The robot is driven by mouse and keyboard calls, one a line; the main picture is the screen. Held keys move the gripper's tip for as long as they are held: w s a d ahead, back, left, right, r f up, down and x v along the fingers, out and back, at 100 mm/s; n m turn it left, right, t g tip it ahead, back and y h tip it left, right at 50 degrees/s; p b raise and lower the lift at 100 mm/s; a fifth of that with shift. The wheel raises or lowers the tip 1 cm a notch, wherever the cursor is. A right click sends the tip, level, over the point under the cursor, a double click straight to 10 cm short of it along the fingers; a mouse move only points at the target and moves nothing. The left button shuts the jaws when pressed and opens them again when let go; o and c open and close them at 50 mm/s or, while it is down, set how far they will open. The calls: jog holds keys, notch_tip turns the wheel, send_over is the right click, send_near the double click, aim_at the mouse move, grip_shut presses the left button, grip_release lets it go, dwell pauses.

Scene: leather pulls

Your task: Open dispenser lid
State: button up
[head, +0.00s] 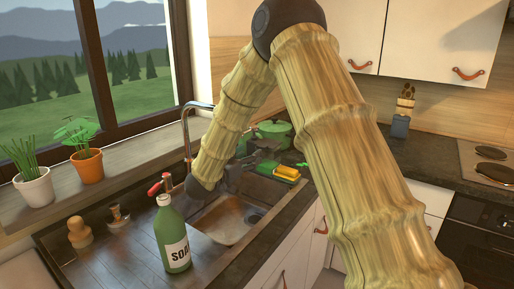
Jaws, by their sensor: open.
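A green soap dispenser bottle (172,240) with a white label stands upright on the dark counter left of the sink. Its red top (155,188) sits at the neck, and I cannot tell whether the lid is open or shut. My gripper (264,150) is dark grey and hangs over the far side of the sink, right of the bottle and apart from it. It is open and seems to hold nothing. Its fingers are small and partly mixed with dark things behind.
The sink (230,222) and its chrome tap (186,130) lie beside the bottle. Yellow and green sponges (287,173) and a green pot (273,130) are behind the gripper. A wooden figure (79,232) and potted plants (88,166) are at left. My arm hides part of the counter.

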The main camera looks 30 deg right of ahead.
aim_at(260, 147)
jog(key=x, duration=0.5)
jog(key=w+p+x, duration=0.1)
jog(key=x, duration=0.1)
jog(key=shift+f, duration=0.4)
jog(key=shift+w+d+f, duration=0.15)
jog(key=shift+w+d, duration=0.15)
jog(key=shift+d, duration=0.05)
jog(key=shift+s, duration=0.1)
grip_shut()
